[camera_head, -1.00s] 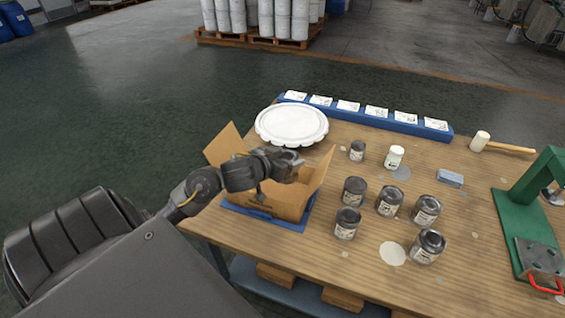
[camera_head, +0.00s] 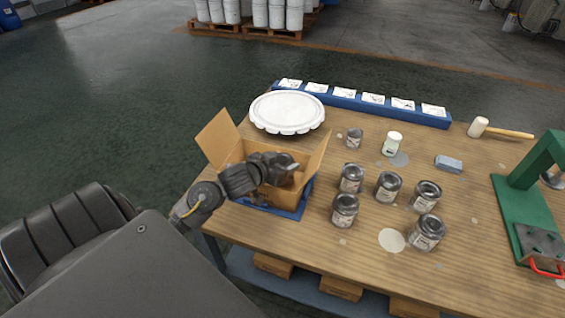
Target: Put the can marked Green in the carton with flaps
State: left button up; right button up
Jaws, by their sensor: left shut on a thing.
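The open cardboard carton with flaps (camera_head: 270,196) stands on a blue mat at the left end of the wooden table. My left gripper (camera_head: 291,172) reaches into its mouth, below the tops of the raised flaps. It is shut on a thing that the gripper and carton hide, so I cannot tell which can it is. Several dark grey labelled cans, such as this front one (camera_head: 428,233) and this one nearer the carton (camera_head: 345,211), stand right of the carton. Their labels are too small to read. My right gripper is out of view.
A white round lid (camera_head: 287,112) lies behind the carton. A blue strip with white cards (camera_head: 345,98) runs along the back edge. A white jar (camera_head: 392,144), a blue-grey block (camera_head: 448,164), a mallet (camera_head: 505,131) and a green press (camera_head: 520,210) stand or lie to the right.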

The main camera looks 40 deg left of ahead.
pick_arm(q)
jog(key=shift+f, duration=0.6)
jog(key=o, duration=1.3)
jog(key=shift+r, duration=0.85)
jog(key=v, duration=1.2)
jog(key=shift+p, duration=0.45)
jog(key=shift+f, duration=0.15)
jog(key=shift+d, duration=0.1)
